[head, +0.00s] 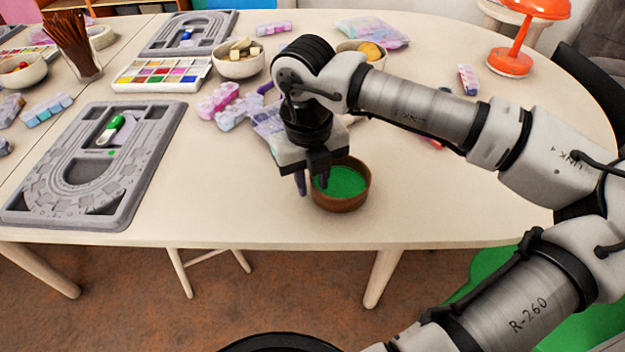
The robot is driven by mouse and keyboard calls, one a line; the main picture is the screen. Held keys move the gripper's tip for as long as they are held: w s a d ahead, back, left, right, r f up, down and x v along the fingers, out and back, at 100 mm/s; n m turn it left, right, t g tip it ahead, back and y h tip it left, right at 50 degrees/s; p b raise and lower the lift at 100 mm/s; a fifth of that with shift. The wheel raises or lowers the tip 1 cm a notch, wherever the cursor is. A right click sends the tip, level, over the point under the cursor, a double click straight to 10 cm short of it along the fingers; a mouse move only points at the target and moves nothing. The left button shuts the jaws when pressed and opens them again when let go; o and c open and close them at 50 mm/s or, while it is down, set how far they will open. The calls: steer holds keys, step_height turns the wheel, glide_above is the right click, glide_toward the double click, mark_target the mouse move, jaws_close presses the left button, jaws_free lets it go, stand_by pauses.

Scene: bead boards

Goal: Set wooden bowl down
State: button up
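The wooden bowl (341,203) is brown and round, with a green inside or green contents. It appears to sit upright on the light table, near the front edge. My gripper (312,184) points down at the bowl's left rim. One finger is just outside the bowl on the left, with a small gap to the wall. The other finger is over the inside of the bowl, so the two straddle the rim. The fingers look apart and not pressed on the rim. Part of the bowl's far left rim is hidden behind my gripper.
A grey bead board (50,165) lies on the left, another (190,30) at the back. A paint palette (160,74), a bowl of pale pieces (239,64) and bead boxes (238,112) stand behind. An orange lamp (510,62) is back right. The table right of the bowl is clear.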

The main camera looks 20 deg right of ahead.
step_height(320, 180, up, 11)
steer(key=shift+a, duration=0.3)
